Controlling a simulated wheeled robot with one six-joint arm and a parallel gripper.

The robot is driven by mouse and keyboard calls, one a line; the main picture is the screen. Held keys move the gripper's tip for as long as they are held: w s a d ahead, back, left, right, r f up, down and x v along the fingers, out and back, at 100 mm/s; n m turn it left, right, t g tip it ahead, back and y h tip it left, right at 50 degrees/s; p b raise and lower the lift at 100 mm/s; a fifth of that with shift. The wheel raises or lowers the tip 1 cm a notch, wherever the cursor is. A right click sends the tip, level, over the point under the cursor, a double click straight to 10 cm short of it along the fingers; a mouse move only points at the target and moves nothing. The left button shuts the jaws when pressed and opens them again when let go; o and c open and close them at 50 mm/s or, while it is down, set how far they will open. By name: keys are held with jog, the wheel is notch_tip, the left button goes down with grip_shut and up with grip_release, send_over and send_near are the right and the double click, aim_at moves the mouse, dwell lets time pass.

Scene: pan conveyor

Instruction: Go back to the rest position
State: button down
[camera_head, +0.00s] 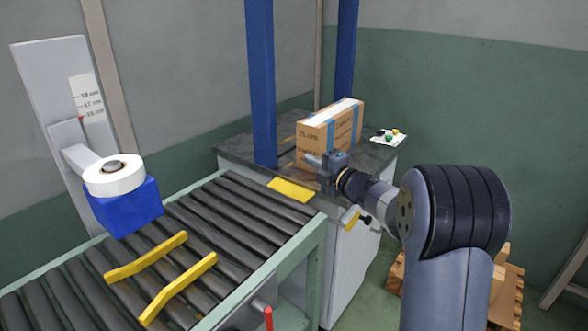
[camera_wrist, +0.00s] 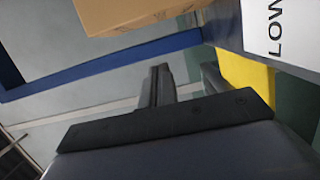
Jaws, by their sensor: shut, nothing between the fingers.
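My gripper (camera_head: 318,163) is at the end of my arm, which reaches in from the right. It is shut and empty, in front of the cardboard box (camera_head: 318,139) in the head view. The box stands on the dark table top (camera_head: 237,148) behind the conveyor end, with blue bands and a white strip on top. In the wrist view, my gripper's dark fingers (camera_wrist: 180,85) point up the picture, and a cardboard surface (camera_wrist: 135,12) shows at the top. Whether my gripper touches the box cannot be told.
The roller conveyor (camera_head: 205,212) has yellow guide bars (camera_head: 178,290) and a yellow plate (camera_head: 290,190). Blue posts (camera_head: 262,80) rise beside the box. A blue block (camera_head: 128,208) with a white roll hangs over the rollers. A button panel (camera_head: 388,137) lies at the table's right; a wooden pallet (camera_head: 507,290) is behind my arm.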

jog(key=v, duration=0.7)
jog(key=shift+p, duration=0.3)
jog(key=shift+f, duration=0.15)
